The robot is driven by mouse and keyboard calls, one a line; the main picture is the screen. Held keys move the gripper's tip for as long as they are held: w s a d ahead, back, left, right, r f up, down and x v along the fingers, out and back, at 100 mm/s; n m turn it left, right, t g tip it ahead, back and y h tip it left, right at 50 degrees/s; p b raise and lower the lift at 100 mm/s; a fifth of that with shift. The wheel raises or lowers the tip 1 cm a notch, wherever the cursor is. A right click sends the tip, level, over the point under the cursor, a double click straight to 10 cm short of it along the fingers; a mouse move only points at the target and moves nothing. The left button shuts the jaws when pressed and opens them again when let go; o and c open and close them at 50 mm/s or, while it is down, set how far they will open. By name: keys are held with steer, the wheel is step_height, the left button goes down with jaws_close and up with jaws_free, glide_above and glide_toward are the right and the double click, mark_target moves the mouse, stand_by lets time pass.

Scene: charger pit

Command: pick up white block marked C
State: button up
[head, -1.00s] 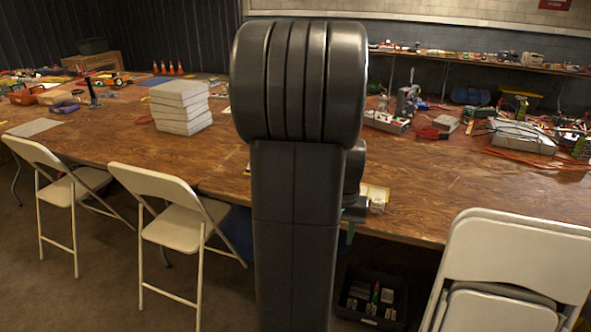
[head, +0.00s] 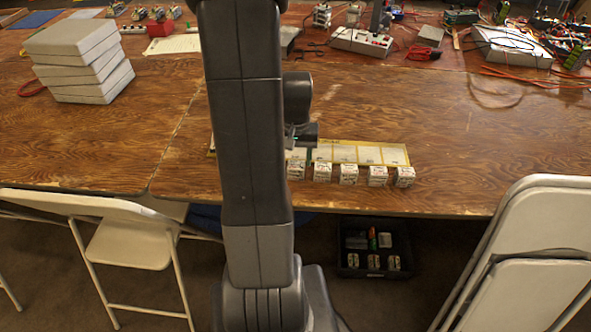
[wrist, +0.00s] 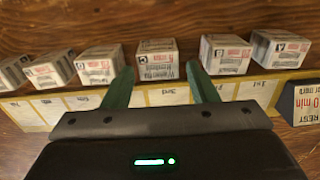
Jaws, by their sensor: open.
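Several white blocks with printed labels stand in a row. In the wrist view, one white block (wrist: 157,60) is centred just ahead of the gap between my fingers. Its small black mark may be a C, but I cannot read it surely. Other blocks stand to its left (wrist: 100,65) and right (wrist: 225,54), with marks too small to read. The row also shows in the head view, with a block (head: 348,175) near its middle. My gripper (wrist: 162,88) is open, its two green fingers apart with nothing between them. In the head view my arm partly hides it.
A yellow-edged label strip (wrist: 175,96) lies beside the blocks, with a dark REST sign (wrist: 305,102) at its right end. A black bin (head: 374,262) stands under the table. Grey pads (head: 84,60) are stacked at left. Folding chairs (head: 130,245) stand in front.

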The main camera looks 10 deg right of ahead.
mark_target(296, 165)
step_height(296, 165, down, 3)
steer(key=shift+s+f, duration=0.15)
steer(key=c, duration=0.7)
steer(key=shift+c, duration=0.2)
